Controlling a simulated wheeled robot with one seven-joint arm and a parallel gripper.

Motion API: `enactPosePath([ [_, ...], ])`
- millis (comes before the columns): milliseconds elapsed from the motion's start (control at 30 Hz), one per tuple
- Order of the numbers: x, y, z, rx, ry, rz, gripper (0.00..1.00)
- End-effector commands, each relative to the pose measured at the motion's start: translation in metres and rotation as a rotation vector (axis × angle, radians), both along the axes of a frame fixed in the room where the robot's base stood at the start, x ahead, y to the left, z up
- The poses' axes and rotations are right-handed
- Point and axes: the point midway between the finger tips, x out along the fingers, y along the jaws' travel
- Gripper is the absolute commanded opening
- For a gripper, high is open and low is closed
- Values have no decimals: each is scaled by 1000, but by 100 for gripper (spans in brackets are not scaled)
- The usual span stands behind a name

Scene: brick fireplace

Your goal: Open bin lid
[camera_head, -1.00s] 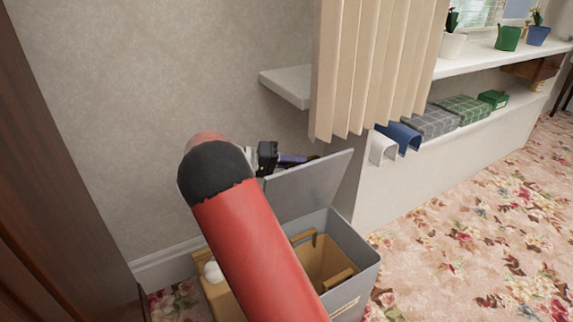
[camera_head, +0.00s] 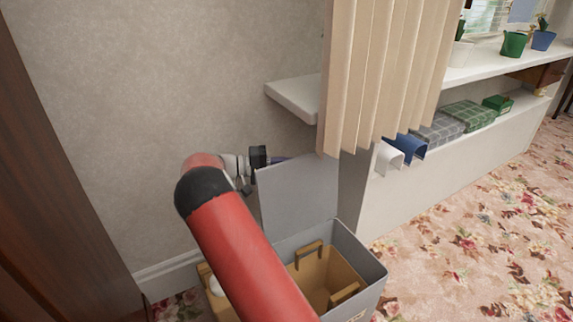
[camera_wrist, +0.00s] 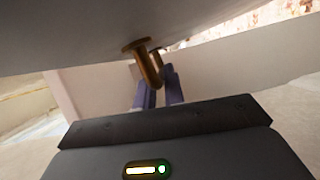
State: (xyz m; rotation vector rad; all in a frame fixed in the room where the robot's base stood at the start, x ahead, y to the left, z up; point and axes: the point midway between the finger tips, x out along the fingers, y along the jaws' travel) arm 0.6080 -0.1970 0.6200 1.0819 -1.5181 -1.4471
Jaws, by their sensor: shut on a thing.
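The bin (camera_head: 364,267) is a grey box on the floor, with tan inner containers (camera_head: 340,275) showing through its open top. Its grey lid (camera_head: 300,196) stands raised, close to upright, at the bin's back. In the wrist view the lid's underside or face (camera_wrist: 70,30) fills the top, with a brass handle (camera_wrist: 150,65) sticking out of it. My gripper (camera_wrist: 158,82) has its purple fingers shut on this handle. In the head view my gripper (camera_head: 278,160) is mostly hidden behind the lid's upper edge. My red arm covers the bin's left part.
A white shelf end (camera_head: 295,97) and beige vertical blinds (camera_head: 380,80) are close above and right of the lid. A plain wall (camera_head: 130,120) is behind my arm. A dark wooden panel (camera_head: 50,170) is at left. The flowered carpet (camera_head: 480,230) is open at right.

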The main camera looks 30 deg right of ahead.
Motion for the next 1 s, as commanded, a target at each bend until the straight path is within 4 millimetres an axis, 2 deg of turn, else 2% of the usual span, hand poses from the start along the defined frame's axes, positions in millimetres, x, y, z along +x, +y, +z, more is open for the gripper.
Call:
enactPosePath([
  [133, 0, 0, -1, 2, -1, 3, 0],
  [167, 0, 0, -1, 1, -2, 3, 12],
  [333, 0, 0, 0, 0, -1, 2, 33],
  [667, 2, 4, 0, 0, -2, 2, 33],
  [1000, 21, 55, 0, 0, -2, 4, 33],
])
